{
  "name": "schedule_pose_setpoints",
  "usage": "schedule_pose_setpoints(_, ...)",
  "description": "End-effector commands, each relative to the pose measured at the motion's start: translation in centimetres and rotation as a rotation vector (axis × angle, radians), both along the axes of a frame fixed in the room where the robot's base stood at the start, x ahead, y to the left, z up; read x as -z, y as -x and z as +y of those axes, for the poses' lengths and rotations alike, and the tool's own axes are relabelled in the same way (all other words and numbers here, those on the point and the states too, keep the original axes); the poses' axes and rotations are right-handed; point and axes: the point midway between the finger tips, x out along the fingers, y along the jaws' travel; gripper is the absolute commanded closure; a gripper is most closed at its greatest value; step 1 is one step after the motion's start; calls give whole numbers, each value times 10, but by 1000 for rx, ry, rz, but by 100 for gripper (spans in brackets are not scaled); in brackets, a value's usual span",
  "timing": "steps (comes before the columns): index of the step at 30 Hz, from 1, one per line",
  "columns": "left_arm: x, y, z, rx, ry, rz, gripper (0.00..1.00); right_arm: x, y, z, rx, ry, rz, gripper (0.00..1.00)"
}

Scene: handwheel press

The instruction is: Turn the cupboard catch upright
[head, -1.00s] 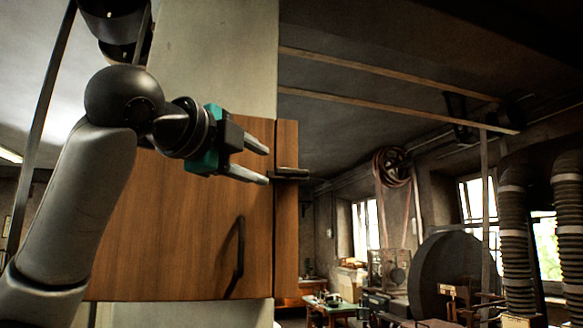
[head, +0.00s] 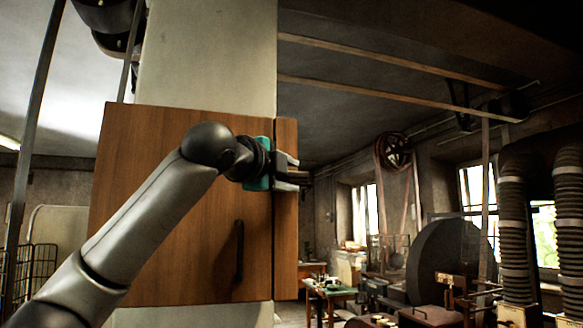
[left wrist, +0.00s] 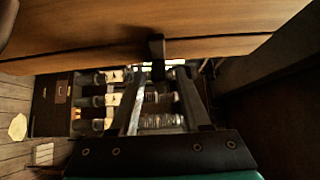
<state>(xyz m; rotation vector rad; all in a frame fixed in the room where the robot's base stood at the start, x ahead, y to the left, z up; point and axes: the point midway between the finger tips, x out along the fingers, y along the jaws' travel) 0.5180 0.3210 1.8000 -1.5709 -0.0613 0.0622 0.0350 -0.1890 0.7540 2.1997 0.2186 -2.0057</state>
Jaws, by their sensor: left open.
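The cupboard (head: 165,220) is brown wood and fills the middle of the head view. Its catch (head: 303,174) is a small dark bar at the right edge, lying flat and sideways. My left gripper (head: 294,173) is open at that edge, one finger above the catch and one below. In the left wrist view the catch (left wrist: 157,46) is a dark bar by the wood edge, between the fingertips of the open gripper (left wrist: 160,74). I cannot tell whether the fingers touch it. My right gripper is out of view.
A dark upright door handle (head: 239,250) sticks out below my left forearm. A pale column (head: 208,55) rises behind the cupboard. A large dark wheel (head: 443,262) and ribbed ducts (head: 513,235) stand farther off at the right. The air right of the cupboard is clear.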

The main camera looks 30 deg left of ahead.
Motion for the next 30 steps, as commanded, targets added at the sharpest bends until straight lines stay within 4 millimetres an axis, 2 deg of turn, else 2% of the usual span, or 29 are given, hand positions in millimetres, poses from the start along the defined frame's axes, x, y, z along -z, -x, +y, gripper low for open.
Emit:
schedule_pose_setpoints(4, 0, -9, 1, -1, 0, 1, 52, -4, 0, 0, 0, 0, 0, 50)
schedule_pose_setpoints(12, 1, -10, 1, 0, -1, 0, 52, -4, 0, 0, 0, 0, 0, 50)
schedule_pose_setpoints(25, 1, -10, 1, 0, 0, 1, 100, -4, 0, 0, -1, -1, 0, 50)
schedule_pose_setpoints(30, 1, -10, 1, 0, 0, 1, 100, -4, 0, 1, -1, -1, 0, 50)
